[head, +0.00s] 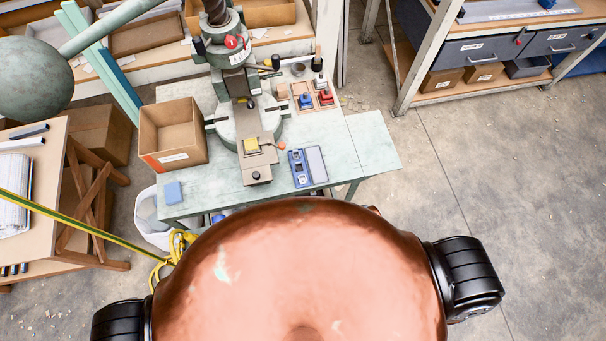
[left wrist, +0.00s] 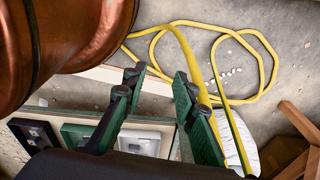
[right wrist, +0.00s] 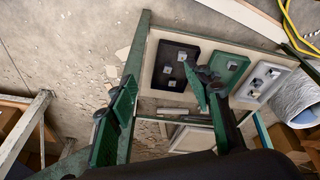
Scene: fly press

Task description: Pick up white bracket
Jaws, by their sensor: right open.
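I cannot make out a white bracket for certain in any view. In the head view, small blue and red parts (head: 325,97) with pale bits sit in a wooden tray at the back of the pale green press table (head: 360,143). A blue two-part tray (head: 308,167) lies at the table's front. My left gripper (left wrist: 158,78) shows in the left wrist view, fingers apart and empty. My right gripper (right wrist: 165,82) shows in the right wrist view, open and empty. Neither gripper is visible in the head view, where my copper body hides the lower middle.
A yellow hose (left wrist: 258,65) lies on the floor.

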